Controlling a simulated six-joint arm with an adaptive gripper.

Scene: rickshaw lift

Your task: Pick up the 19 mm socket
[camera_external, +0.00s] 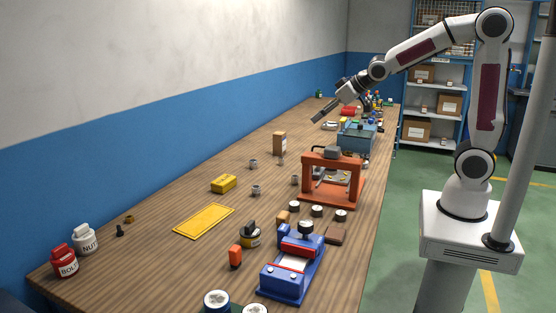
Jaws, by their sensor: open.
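Several small grey metal cylinders that look like sockets stand on the wooden bench: one (253,163) near the middle, one (256,190) nearer the camera and one (295,180) by the orange frame. Their size markings are too small to read, so I cannot tell which is the 19 mm socket. My gripper (322,115) is open, with nothing visible between its fingers. It hangs in the air over the far part of the bench, apart from these cylinders.
An orange press frame (333,190) and a blue vise-like fixture (292,268) stand along the right side. A blue toolbox (357,137) is farther back. A yellow mat (204,221), yellow box (223,183) and cardboard box (279,142) lie left. The bench's left strip is mostly clear.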

